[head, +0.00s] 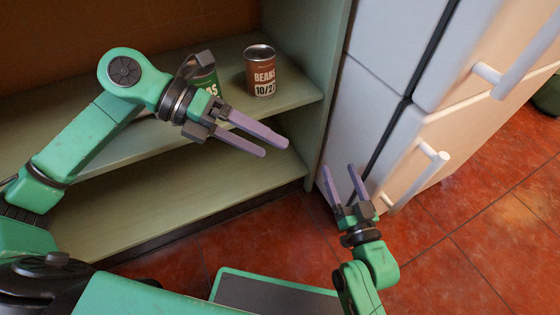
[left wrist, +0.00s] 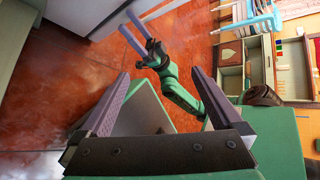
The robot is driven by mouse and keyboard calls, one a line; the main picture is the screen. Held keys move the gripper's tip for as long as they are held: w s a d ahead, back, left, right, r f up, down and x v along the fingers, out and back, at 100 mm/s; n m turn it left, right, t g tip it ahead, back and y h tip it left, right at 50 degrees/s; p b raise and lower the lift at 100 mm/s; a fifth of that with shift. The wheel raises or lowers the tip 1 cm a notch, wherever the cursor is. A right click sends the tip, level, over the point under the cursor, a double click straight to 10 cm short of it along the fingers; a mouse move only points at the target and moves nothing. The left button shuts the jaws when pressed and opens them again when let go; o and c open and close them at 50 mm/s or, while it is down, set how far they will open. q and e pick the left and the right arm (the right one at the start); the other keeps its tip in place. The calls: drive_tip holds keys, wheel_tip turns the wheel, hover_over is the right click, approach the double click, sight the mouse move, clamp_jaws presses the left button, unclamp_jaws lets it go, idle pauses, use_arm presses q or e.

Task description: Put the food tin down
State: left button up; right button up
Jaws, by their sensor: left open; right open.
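A brown food tin labelled BEANS (head: 261,72) stands upright on the upper shelf in the head view. My right gripper (head: 343,170) is open and empty, low beside the fridge. It also shows in the left wrist view (left wrist: 130,27). No tin shows in the left wrist view.
The green shelf unit (head: 310,95) has an upper shelf with bare room around the brown tin and an empty lower shelf (head: 190,185). A white fridge (head: 385,60) with protruding handles (head: 425,180) stands at the right. The red tiled floor (head: 450,240) is clear in front of it.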

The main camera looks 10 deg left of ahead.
use_arm(q)
drive_tip(key=w+d+r+n+t+h, duration=0.35)
drive_tip(key=n+t+h, duration=0.25)
drive_tip(key=n+h, duration=0.45)
drive_tip(key=w+f+n+t+y, duration=0.2)
drive_tip(key=f+n+t+y, duration=0.3)
drive_tip(key=f+n, duration=0.5)
drive_tip(key=w+f+n+t+y, duration=0.1)
drive_tip(key=f+n+t+y, duration=0.5)
drive_tip(key=n, duration=1.1)
wheel_tip(320, 180, down, 4)
drive_tip(key=y, duration=0.3)
drive_tip(key=shift+w+a, duration=0.25)
drive_tip(key=shift+w, duration=0.15)
